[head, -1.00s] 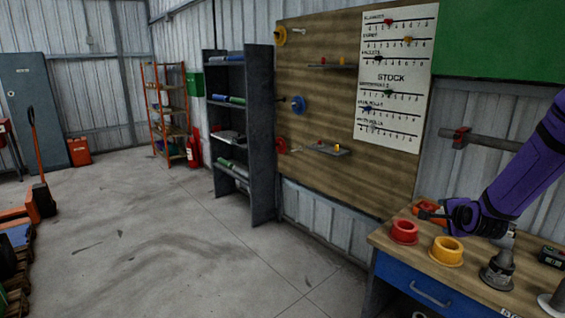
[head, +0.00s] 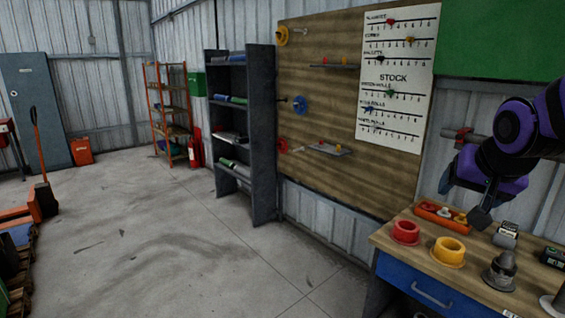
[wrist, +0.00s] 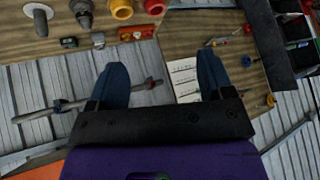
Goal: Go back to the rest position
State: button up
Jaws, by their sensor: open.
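My purple arm shows at the right of the head view, with my gripper (head: 476,200) hanging above the back of the workbench (head: 405,262). In the wrist view my gripper (wrist: 162,84) has its two dark blue fingers spread wide apart, with nothing between them. It is apart from the bench, and the stock board and wall lie beyond the fingers in the wrist view.
A pegboard (head: 330,115) and dark shelf (head: 243,130) line the wall. The floor (head: 190,240) at left is mostly clear.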

jog(key=s+a+r+n+g, duration=0.1)
jog(key=s+n, duration=0.1)
jog(key=s, duration=0.6)
jog(key=s+a+r+n+g+y, duration=0.1)
jog(key=s+a+n, duration=0.1)
jog(key=s, duration=0.5)
jog(key=shift+s+r+n, duration=0.4)
jog(key=shift+n, duration=0.3)
